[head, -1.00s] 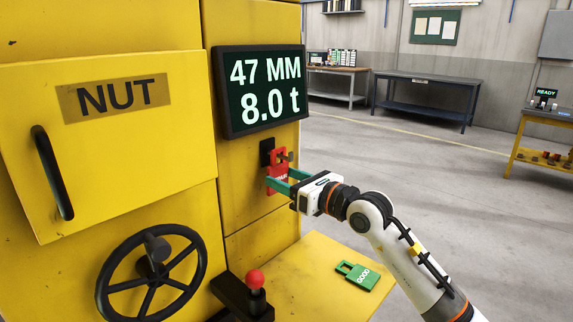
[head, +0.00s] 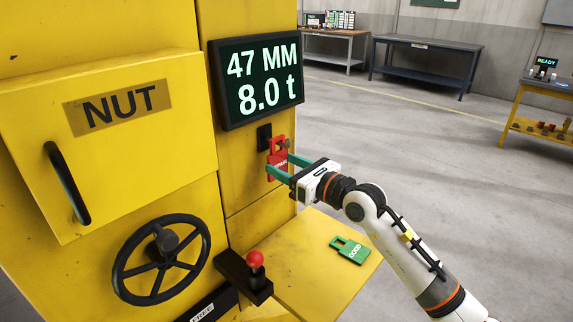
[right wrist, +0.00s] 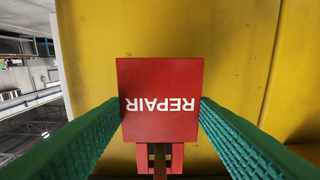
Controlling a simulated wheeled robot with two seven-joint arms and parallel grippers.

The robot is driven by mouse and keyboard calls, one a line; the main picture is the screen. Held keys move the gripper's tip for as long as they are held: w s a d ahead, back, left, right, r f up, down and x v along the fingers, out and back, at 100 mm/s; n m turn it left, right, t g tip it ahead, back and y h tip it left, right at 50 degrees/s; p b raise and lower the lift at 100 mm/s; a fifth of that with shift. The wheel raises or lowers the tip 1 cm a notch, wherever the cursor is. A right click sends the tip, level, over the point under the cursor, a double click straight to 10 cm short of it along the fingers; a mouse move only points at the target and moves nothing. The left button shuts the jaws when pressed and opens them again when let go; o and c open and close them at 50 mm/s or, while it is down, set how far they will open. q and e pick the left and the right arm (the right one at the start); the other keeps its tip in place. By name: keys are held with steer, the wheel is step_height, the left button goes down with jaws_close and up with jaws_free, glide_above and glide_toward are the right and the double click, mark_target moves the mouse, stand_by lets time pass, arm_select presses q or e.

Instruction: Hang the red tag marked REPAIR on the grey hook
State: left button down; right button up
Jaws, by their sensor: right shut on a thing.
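The red tag marked REPAIR (head: 279,157) is upright in front of the yellow machine, below the screen. It fills the middle of the right wrist view (right wrist: 160,100), its loop at the bottom of that picture. My right gripper (head: 279,166) is shut on the tag, one finger at each side. The black hook plate (head: 264,137) is just left of the loop, and the grey hook's end (head: 288,145) shows at its right. The hook appears to pass through the loop opening; whether it bears the tag I cannot tell. My left gripper is out of view.
A green GOOD tag (head: 349,250) lies on the yellow shelf (head: 318,268) below. A screen (head: 257,82) reading 47 MM and 8.0 t is close above the hook. A red-knobbed lever (head: 255,260) and a handwheel (head: 162,258) stand out lower left. Open floor lies to the right.

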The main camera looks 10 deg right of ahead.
steer(key=o, duration=1)
steer(key=shift+o, duration=0.2)
